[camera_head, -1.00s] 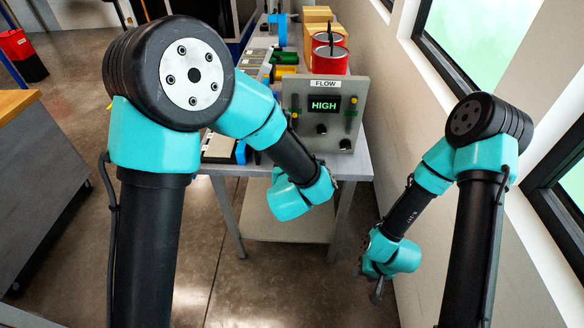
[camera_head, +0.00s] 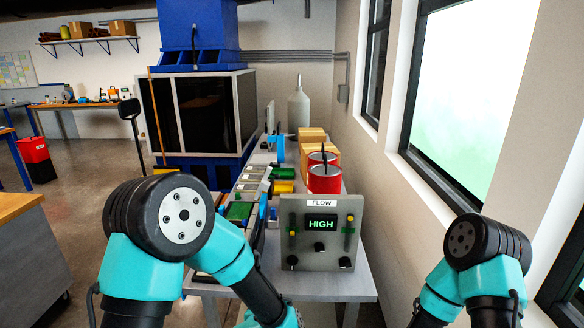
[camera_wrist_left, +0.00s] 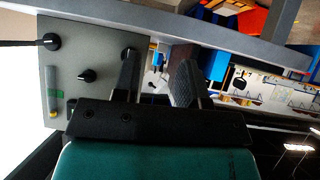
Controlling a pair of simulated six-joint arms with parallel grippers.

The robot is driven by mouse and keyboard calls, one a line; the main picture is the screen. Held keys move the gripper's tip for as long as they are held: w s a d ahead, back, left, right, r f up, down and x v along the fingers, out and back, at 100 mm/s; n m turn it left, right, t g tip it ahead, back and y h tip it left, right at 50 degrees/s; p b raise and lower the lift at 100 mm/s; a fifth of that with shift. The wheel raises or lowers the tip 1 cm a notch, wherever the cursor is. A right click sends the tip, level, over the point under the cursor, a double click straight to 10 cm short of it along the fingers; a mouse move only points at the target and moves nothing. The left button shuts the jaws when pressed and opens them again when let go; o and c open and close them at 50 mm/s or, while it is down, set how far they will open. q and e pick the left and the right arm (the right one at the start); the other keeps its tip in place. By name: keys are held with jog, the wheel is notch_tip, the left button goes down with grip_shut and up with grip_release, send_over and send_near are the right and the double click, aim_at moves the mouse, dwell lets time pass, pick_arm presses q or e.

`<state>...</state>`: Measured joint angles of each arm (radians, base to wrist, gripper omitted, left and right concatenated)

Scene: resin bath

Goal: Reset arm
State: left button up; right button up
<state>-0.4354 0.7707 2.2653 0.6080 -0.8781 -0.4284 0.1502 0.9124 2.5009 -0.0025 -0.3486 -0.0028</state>
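My left arm (camera_head: 160,225) comes in from the left in the head view and reaches down past the bottom edge, so its gripper is hidden there. In the left wrist view my left gripper (camera_wrist_left: 157,72) shows two dark fingers apart with nothing between them. The grey FLOW panel (camera_head: 300,247) stands at the near end of the bench, and its display reads HIGH. The panel also shows in the left wrist view (camera_wrist_left: 68,105), just left of the fingers. My right arm (camera_head: 485,255) is at lower right, clear of the bench, with its gripper out of frame.
The bench (camera_head: 330,283) holds red cans (camera_head: 325,180), cardboard boxes (camera_head: 312,137) and trays (camera_head: 252,180). A blue-framed dark cabinet (camera_head: 200,105) stands at back left. The windowed wall (camera_head: 400,215) runs close along the right. Floor (camera_head: 95,190) is open at left.

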pick_arm(q)
jog(key=s+a+f+n+g+h, duration=0.2)
jog(key=s+a+f+g, duration=0.8)
jog(key=s+a+f, duration=0.6)
jog(key=s+f, duration=0.3)
jog(key=shift+s+f, duration=0.15)
jog(key=shift+f, duration=0.1)
dwell(2.4)
